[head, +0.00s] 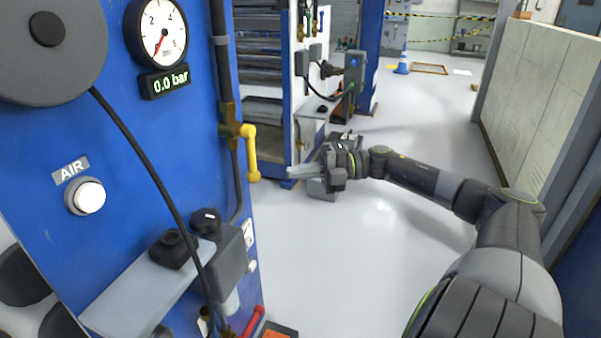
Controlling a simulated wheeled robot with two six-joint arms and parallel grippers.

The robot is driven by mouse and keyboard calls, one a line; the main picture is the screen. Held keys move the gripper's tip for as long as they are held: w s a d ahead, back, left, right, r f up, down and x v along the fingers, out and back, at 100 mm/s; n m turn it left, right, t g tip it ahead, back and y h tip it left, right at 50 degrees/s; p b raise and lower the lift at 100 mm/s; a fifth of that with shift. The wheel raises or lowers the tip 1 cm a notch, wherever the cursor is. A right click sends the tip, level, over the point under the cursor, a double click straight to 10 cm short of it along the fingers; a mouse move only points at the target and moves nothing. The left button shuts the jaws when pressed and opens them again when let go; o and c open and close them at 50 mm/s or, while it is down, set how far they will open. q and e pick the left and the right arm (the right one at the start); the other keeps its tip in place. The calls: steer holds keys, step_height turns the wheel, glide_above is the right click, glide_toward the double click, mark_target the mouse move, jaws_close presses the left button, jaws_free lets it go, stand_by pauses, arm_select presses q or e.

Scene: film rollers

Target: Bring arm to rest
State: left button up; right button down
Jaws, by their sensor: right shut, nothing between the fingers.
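My right arm (432,180) reaches in from the lower right and bends at the elbow toward the middle of the head view. My right gripper (300,173) is at its end, pointing left, with its fingers shut and nothing between them. It hangs in the air over the pale floor, to the right of the blue panel with the yellow valve handle (250,152), and appears apart from it. My left gripper does not show.
The blue panel (160,200) at left carries a gauge (158,32) reading 0.0 bar, a white AIR button (88,197) and a grey bracket (150,285). A machine stands behind the gripper. A pale wall (540,95) is at right. Floor (360,265) between is clear.

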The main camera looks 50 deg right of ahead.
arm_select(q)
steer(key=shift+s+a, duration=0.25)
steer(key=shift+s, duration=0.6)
